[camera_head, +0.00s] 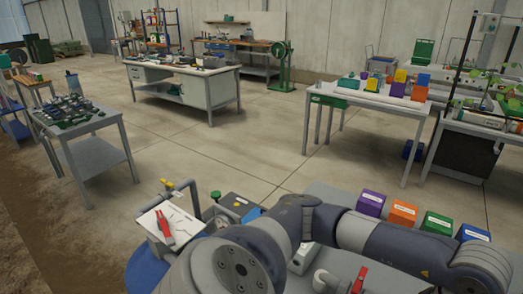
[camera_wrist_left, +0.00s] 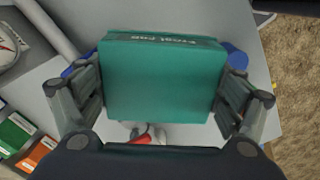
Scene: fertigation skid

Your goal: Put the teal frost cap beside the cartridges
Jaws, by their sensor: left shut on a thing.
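My left gripper (camera_wrist_left: 165,95) is shut on the teal frost cap (camera_wrist_left: 160,75), a block with dark lettering near its top edge. The fingers grip it from both sides, above a pale grey surface. In the head view, one of my arms crosses the foreground to the right; its gripper and the cap are out of frame. A row of labelled boxes lies beyond that arm: purple (camera_head: 370,203), orange (camera_head: 402,214), green (camera_head: 436,223) and blue (camera_head: 472,233). I cannot tell whether these are the cartridges. Green (camera_wrist_left: 15,131) and orange (camera_wrist_left: 40,149) boxes also show in the wrist view. My right gripper is not in view.
A white tray (camera_head: 160,222) holds red-handled pliers (camera_head: 163,226) at the near left. A red handle (camera_head: 360,279) stands beside my arm. A white table (camera_head: 350,98) at the back right carries coloured boxes. Open concrete floor (camera_head: 235,150) lies between the benches.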

